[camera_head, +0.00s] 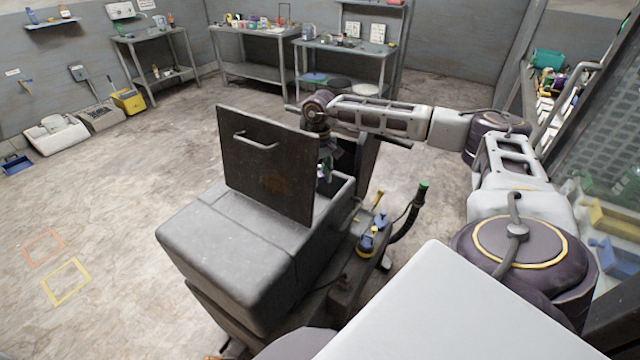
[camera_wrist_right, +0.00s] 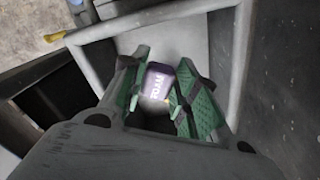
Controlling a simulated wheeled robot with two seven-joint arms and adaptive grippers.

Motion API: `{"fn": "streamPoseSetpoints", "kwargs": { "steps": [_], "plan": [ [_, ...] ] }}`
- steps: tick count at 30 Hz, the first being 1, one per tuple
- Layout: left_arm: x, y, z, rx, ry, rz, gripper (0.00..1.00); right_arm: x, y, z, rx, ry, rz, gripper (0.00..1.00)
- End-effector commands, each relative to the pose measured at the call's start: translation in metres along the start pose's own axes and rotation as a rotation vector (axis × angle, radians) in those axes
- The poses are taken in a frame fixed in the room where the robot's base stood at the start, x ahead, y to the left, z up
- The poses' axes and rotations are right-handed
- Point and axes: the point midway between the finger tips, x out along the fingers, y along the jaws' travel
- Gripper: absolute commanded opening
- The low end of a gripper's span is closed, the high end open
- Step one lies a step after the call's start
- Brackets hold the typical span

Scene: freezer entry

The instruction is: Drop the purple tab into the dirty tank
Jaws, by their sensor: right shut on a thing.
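The purple tab (camera_wrist_right: 157,82), labelled in white letters that look like "FOAM", is between the green finger pads of my right gripper (camera_wrist_right: 163,98). In the head view my right gripper (camera_head: 326,168) is partly hidden behind the raised dark lid (camera_head: 268,165). It hangs fingers down over the open top of the grey tank (camera_head: 345,190). A light grey rim of the tank (camera_wrist_right: 235,60) frames the gripper in the wrist view. How far the tab is below the rim is not clear. My left gripper is not in view.
The tank is part of a grey floor machine (camera_head: 225,250) with a black hose (camera_head: 405,215) and a blue and yellow part (camera_head: 370,238) on its right. Tables (camera_head: 345,60) with items stand along the back wall.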

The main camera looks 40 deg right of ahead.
Motion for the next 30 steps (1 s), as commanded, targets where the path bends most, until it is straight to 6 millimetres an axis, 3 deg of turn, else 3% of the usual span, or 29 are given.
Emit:
{"fn": "streamPoseSetpoints", "kwargs": {
  "steps": [19,30],
  "plan": [
    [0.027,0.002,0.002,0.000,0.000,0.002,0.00,0.044,0.000,0.000,0.000,0.000,0.000,0.10],
    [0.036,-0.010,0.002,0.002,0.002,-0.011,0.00,0.059,0.000,0.000,0.000,0.000,0.000,0.10]
  ]
}}
